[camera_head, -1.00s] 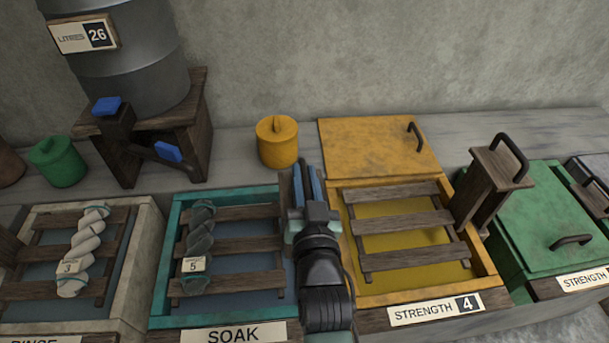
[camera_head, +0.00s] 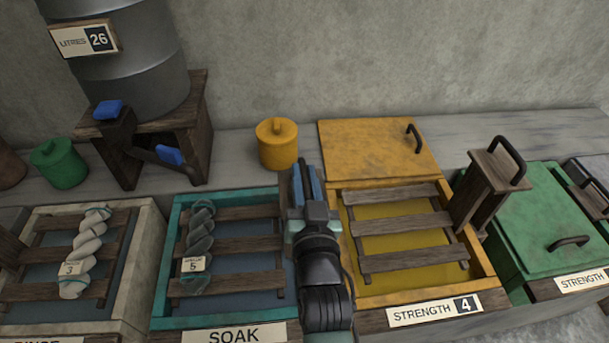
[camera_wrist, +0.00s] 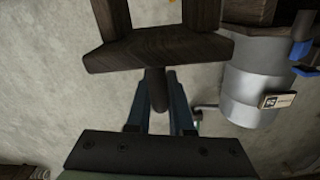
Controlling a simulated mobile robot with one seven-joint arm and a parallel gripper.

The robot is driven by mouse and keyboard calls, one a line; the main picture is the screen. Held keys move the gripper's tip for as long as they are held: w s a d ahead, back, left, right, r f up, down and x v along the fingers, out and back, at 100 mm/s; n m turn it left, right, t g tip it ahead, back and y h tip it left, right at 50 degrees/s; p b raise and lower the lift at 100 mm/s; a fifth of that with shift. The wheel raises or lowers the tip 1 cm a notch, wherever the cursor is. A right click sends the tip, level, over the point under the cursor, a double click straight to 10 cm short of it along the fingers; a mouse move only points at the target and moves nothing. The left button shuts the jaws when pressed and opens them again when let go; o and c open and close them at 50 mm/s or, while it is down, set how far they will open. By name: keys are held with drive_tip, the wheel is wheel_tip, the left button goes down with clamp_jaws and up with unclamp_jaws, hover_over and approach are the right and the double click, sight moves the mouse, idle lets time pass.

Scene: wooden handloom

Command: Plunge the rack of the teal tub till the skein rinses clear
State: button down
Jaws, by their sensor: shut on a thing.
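The teal tub (camera_head: 172,257), labelled SOAK, stands open left of centre in the head view. Its wooden rack (camera_head: 246,244) lies over dark water. A dark grey twisted skein (camera_head: 199,239) tagged 5 lies on the rack's left side. My gripper (camera_head: 305,180) is over the gap between the teal and yellow tubs, its arm hiding the teal tub's right side. In the wrist view my gripper (camera_wrist: 162,105) is shut on a dark peg-like handle (camera_wrist: 155,88) joined to a dark wooden crossbar (camera_wrist: 160,48). Which rack it belongs to is hidden in the head view.
The yellow tub (camera_head: 489,286), marked STRENGTH 4, is right of my arm, with its lid (camera_head: 370,148) behind. A pale tub (camera_head: 145,255) with a white skein (camera_head: 87,250) tagged 3 is left. A grey barrel (camera_head: 125,60) reading LITRES 26 stands on a wooden stand.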

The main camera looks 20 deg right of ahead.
drive_tip(key=shift+a+r+p, duration=0.1)
drive_tip(key=shift+r+p, duration=0.4)
drive_tip(key=shift+r, duration=0.85)
drive_tip(key=c, duration=0.8)
unclamp_jaws()
drive_tip(key=shift+c, duration=0.2)
drive_tip(key=shift+f, duration=0.15)
drive_tip(key=shift+s+a, duration=0.15)
drive_tip(key=shift+s, duration=0.45)
drive_tip(key=v, duration=1.1)
drive_tip(key=shift+s+b, duration=0.3)
drive_tip(key=shift+b, duration=0.05)
drive_tip(key=shift+a, duration=0.1)
